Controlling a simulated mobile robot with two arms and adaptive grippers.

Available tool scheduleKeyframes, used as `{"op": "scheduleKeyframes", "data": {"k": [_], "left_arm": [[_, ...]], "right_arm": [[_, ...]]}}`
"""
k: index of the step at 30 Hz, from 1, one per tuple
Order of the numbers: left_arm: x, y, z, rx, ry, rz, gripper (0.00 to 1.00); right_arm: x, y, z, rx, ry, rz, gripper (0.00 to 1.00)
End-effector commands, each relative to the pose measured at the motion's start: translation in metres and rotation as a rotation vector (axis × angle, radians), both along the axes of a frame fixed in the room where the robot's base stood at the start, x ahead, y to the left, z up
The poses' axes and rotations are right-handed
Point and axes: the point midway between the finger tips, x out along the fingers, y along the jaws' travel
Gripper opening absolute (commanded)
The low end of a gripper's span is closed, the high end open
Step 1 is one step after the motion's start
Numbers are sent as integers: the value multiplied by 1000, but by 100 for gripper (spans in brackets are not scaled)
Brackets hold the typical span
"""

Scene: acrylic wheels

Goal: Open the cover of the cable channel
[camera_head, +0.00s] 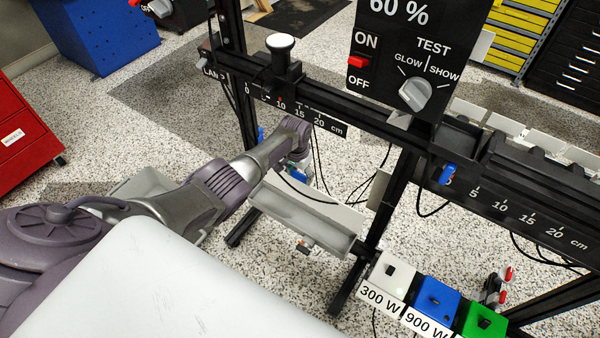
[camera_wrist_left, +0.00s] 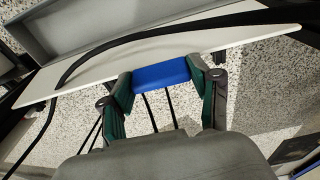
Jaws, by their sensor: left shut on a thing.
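The cable channel (camera_head: 300,218) is a grey trough low on the black frame. Its inside (camera_wrist_left: 110,22) shows at the top of the left wrist view. A white cover panel (camera_head: 338,216) stands swung away along its far edge, with the inside exposed. The panel (camera_wrist_left: 235,48) carries a blue handle (camera_wrist_left: 161,75), and a black cable crosses it. My left gripper (camera_wrist_left: 163,82) is shut on this handle, one finger at each end. In the head view the left gripper (camera_head: 299,160) is partly hidden by my wrist. My right gripper is out of view.
A black rail with a centimetre scale (camera_head: 300,117) runs above the channel. A control panel (camera_head: 405,60) hangs from the frame. Black cables dangle near the gripper. White, blue (camera_head: 436,298) and green boxes stand at lower right. Speckled floor is open at left.

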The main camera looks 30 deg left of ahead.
Motion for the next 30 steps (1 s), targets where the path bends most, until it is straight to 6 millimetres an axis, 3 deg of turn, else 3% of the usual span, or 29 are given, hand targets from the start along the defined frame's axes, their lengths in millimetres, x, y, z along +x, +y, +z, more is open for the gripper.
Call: {"op": "scheduleKeyframes", "data": {"k": [1,8,9,13,23,30], "left_arm": [[-1,0,7,0,-4,-1,0],[-3,0,4,-2,2,-1,0],[-3,0,4,-2,3,-1,66],[-4,0,3,-1,4,0,87],[-5,1,2,-1,6,0,88],[-6,1,20,0,3,-1,88]], "right_arm": [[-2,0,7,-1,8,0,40],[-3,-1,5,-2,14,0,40],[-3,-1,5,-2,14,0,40],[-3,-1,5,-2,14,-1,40],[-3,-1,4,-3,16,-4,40],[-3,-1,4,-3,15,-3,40]]}}
